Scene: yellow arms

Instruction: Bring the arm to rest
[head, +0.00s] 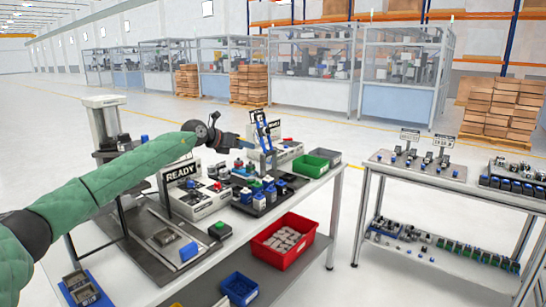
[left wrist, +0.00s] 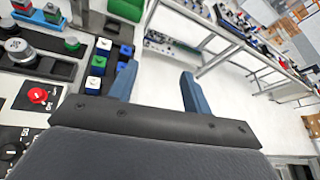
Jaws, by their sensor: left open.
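My left arm (head: 110,182), in a green padded sleeve, reaches in from the left over the workbench. Its left gripper (head: 263,128) is above the far part of the bench, over the small parts there. In the left wrist view the two blue fingers of the left gripper (left wrist: 158,80) stand apart with nothing between them. White floor shows behind the gap. My right gripper is in neither view.
The bench holds a READY unit (head: 195,195), a tray of colored blocks (head: 265,192) and a green bin (head: 310,165). A red bin (head: 283,240) sits on the lower shelf. A second table (head: 450,180) stands right, with an aisle between.

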